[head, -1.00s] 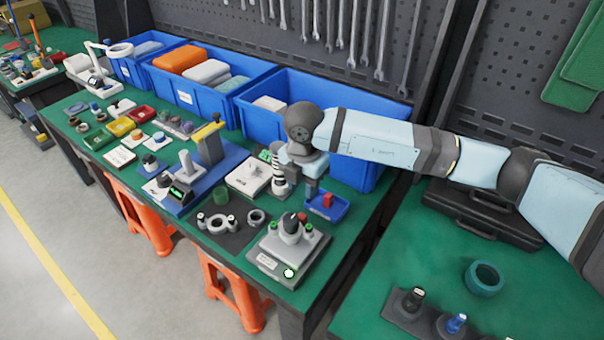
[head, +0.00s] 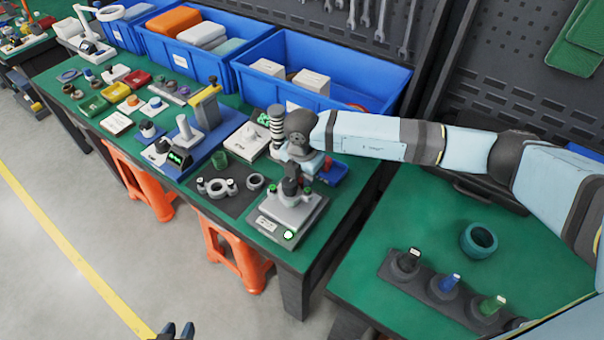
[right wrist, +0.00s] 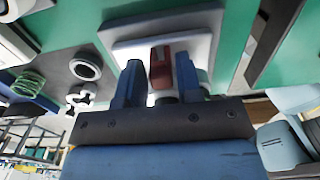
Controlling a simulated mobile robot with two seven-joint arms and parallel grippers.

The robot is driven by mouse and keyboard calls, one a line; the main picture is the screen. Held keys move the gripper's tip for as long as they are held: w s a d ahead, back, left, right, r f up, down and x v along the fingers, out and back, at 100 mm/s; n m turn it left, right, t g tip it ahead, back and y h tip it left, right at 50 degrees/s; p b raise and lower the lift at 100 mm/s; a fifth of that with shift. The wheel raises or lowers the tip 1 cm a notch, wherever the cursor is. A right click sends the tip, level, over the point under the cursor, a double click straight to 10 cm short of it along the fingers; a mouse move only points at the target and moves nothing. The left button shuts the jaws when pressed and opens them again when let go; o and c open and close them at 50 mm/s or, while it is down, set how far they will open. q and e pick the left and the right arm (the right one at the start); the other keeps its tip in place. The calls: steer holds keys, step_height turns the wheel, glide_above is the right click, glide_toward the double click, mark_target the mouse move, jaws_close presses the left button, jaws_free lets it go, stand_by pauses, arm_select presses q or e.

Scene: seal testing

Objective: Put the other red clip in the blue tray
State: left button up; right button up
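The blue tray (head: 338,177) stands on the green bench just right of my right gripper, with one red clip (head: 328,163) in it. A grey test fixture (head: 292,212) with green parts on its sides sits on a scale-like base. My right gripper (head: 292,190) is low over this fixture. In the right wrist view its blue fingers (right wrist: 159,80) are open on either side of another red clip (right wrist: 160,64), with gaps visible beside it. Contact cannot be made out. My left gripper (head: 176,330) shows only its dark, separated fingertips at the bottom edge.
A dark mat (head: 226,190) with grey rings lies left of the fixture. A large blue bin (head: 330,105) stands behind. A side bench holds a teal ring (head: 478,239) and a dark rack (head: 435,292) of coloured-top pieces.

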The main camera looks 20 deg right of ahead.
jaws_close()
steer(key=shift+r, duration=0.15)
steer(key=shift+r+p, duration=1.15)
steer(key=shift+r, duration=0.4)
